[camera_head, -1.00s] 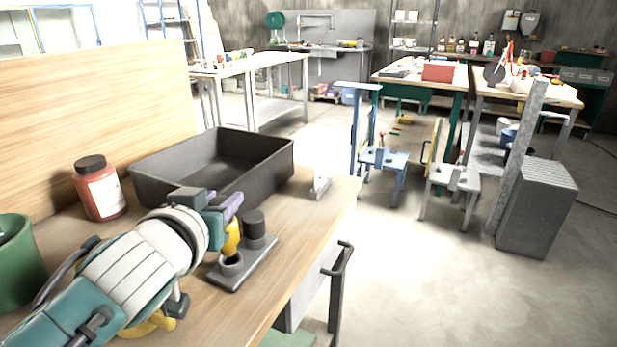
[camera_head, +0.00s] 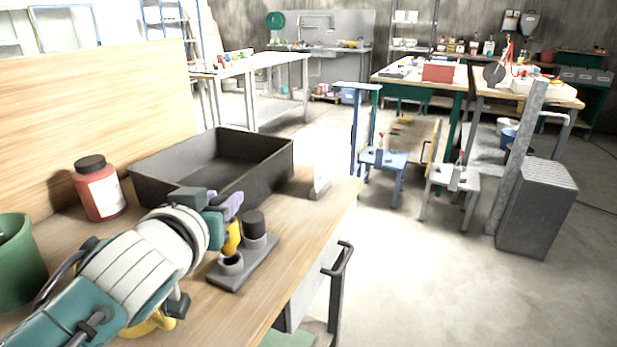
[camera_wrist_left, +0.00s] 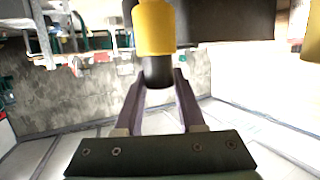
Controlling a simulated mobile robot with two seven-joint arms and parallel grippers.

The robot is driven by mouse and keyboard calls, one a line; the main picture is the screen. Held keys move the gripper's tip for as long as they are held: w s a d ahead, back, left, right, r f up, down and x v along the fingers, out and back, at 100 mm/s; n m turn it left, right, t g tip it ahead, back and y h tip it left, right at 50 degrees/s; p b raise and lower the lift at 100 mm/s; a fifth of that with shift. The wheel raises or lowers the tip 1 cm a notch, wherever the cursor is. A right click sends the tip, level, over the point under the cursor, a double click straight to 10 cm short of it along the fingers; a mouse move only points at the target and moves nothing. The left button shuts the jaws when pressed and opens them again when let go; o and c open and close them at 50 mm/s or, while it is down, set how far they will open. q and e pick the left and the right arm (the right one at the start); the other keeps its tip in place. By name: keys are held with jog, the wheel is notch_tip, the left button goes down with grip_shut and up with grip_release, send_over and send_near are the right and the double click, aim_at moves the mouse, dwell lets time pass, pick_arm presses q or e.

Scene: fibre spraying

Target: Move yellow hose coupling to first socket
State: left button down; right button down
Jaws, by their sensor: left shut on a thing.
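The yellow hose coupling (camera_head: 232,235) is held upright by my left gripper (camera_head: 228,207), just over the near round socket (camera_head: 231,263) of a grey base plate (camera_head: 250,268). I cannot tell whether its lower end touches the socket rim. A dark cylinder (camera_head: 254,224) stands on the same plate, behind it. In the left wrist view, the coupling (camera_wrist_left: 155,28) has a dark part (camera_wrist_left: 158,70) between the purple fingers of the left gripper (camera_wrist_left: 158,80). My right gripper is not in view.
A black open tray (camera_head: 215,165) lies behind the left gripper. A red bottle with a dark cap (camera_head: 100,190) and a green bucket (camera_head: 20,260) stand at the left. Another yellow item (camera_head: 150,325) shows partly under my arm. The bench's right edge is close to the base plate.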

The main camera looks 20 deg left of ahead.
pick_arm(q)
jog(key=shift+f+b, duration=1.65)
jog(key=shift+c, duration=2.1)
grip_release()
jog(key=p+v, duration=0.1)
jog(key=v, duration=0.9)
jog(key=shift+p, duration=0.3)
